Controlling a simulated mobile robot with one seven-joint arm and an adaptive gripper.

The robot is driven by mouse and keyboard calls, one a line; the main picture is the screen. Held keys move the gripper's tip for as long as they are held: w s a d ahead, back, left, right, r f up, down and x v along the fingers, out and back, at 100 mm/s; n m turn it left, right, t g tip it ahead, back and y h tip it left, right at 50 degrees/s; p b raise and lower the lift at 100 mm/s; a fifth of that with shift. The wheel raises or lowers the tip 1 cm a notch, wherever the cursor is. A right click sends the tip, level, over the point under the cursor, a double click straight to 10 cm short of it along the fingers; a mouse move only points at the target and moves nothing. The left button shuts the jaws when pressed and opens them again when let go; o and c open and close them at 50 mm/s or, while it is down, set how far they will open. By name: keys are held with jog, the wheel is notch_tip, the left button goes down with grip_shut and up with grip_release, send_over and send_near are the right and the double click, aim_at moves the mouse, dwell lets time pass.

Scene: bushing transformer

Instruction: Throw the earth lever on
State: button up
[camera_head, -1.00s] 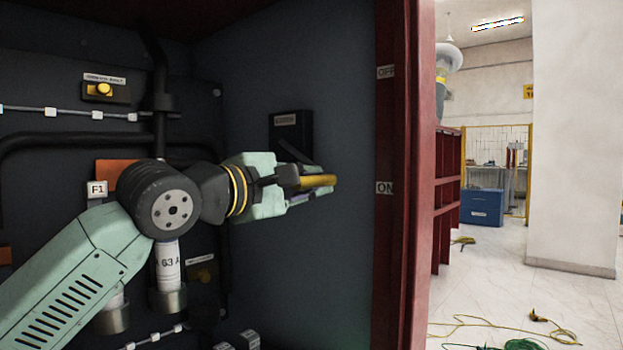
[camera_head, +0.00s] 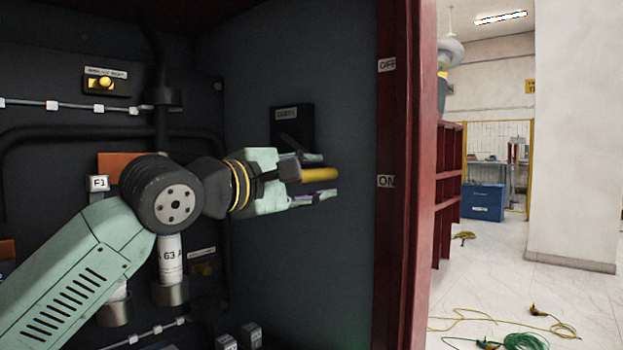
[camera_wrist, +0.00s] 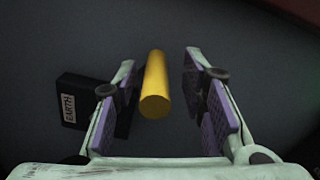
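The earth lever has a yellow handle (camera_wrist: 155,85), which shows between the two open fingers of my gripper (camera_wrist: 160,100) in the wrist view. A gap shows on each side of the handle, wider on the right. The black lever housing (camera_wrist: 72,100) carries a label reading EARTH. The housing (camera_head: 290,125) is mounted on the cabinet's side wall, above my gripper, which partly hides the lever arm.
An OFF label (camera_head: 387,65) sits higher on the red cabinet frame (camera_head: 405,260). Fuse tubes (camera_head: 170,262) and a yellow button box (camera_head: 106,83) are on the cabinet's back panel. Open floor (camera_head: 560,290) with loose cables lies to the right.

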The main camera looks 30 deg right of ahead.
jog(key=shift+a, duration=0.1)
jog(key=v, duration=0.7)
jog(key=shift+a+r, duration=0.1)
jog(key=shift+r, duration=0.05)
